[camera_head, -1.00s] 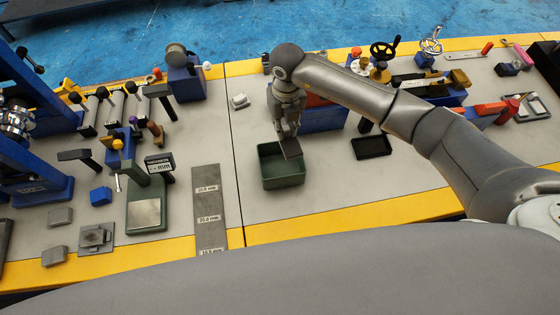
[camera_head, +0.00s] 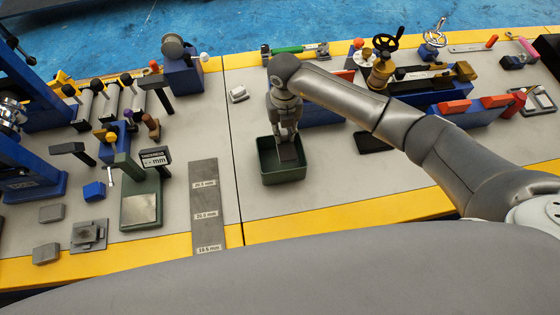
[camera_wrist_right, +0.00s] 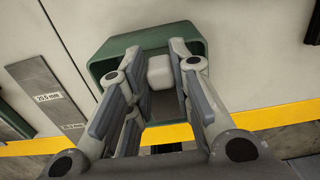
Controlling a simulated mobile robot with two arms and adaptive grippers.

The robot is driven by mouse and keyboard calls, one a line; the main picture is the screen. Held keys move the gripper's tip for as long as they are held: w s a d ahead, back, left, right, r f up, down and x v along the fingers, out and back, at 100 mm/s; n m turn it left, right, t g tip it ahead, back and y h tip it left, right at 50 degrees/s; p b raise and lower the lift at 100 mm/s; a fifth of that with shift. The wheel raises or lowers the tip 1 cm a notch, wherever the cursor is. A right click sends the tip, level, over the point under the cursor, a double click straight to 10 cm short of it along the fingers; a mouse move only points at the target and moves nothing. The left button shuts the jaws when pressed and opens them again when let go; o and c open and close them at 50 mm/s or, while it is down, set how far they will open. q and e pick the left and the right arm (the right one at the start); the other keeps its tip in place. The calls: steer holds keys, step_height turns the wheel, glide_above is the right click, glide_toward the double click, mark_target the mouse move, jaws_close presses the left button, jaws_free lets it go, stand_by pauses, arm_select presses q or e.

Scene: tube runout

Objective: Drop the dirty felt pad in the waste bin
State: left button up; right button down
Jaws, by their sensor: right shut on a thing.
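The waste bin appears to be the green open box (camera_head: 283,177) on the bench, directly below the gripper. The pad is over or within the bin's mouth; its exact height is unclear. In the right wrist view, my gripper (camera_wrist_right: 160,82) is shut on the pad, a pale block (camera_wrist_right: 160,69) shows between the fingers, and the green rim (camera_wrist_right: 118,52) surrounds them. My left gripper is out of view.
A long grey plate with size labels (camera_head: 204,200) lies left of the bin. A small pale block (camera_head: 238,94) lies behind it. A black tray (camera_head: 371,142) is to the right, partly behind my arm. Bare bench lies in front of the bin.

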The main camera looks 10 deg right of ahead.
steer(key=c, duration=1.2)
jaws_free()
step_height(320, 180, up, 12)
